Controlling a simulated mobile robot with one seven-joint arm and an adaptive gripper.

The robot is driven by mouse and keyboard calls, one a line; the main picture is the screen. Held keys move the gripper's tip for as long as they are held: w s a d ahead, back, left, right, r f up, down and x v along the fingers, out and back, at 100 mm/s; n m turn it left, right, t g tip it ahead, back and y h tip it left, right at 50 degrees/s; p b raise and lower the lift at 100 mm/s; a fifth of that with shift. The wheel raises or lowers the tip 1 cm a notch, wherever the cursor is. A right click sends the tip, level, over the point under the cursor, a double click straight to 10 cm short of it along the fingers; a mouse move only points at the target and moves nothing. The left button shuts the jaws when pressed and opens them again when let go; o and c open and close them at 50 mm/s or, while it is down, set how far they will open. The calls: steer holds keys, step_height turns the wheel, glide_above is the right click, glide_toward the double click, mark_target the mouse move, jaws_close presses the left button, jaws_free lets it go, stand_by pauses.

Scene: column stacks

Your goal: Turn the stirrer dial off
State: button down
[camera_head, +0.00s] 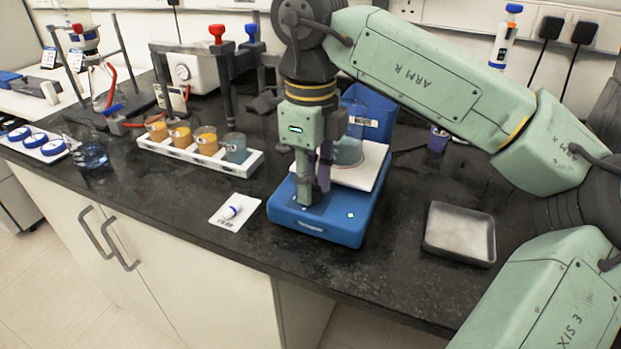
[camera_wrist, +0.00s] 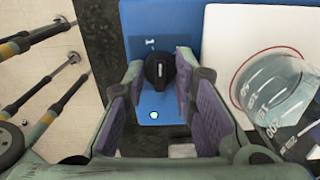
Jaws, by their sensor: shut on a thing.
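The stirrer (camera_head: 340,228) is a blue box with a white top plate (camera_head: 371,166), standing near the bench's front edge. A glass beaker (camera_head: 349,150) stands on the plate; it also shows in the wrist view (camera_wrist: 270,88). The black stirrer dial (camera_wrist: 158,68) sits on the blue panel. My gripper (camera_wrist: 160,75) points down at the panel with its purple-padded fingers on either side of the dial, shut on it. In the head view my gripper (camera_head: 313,195) hides the dial. A small green light (camera_wrist: 153,114) glows beside the dial.
A white rack (camera_head: 190,157) with several beakers stands left. A white card (camera_head: 236,209) with a small vial lies left of the stirrer. A grey tray (camera_head: 460,234) lies right, with bare dark bench between.

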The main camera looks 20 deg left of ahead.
steer(key=n, duration=0.4)
steer(key=shift+n, duration=0.4)
steer(key=n, duration=0.9)
steer(key=shift+r+p, duration=0.1)
steer(key=shift+p, duration=0.2)
steer(key=shift+n+p, duration=0.3)
steer(key=shift+n, duration=2)
steer(key=c, duration=1.3)
jaws_free()
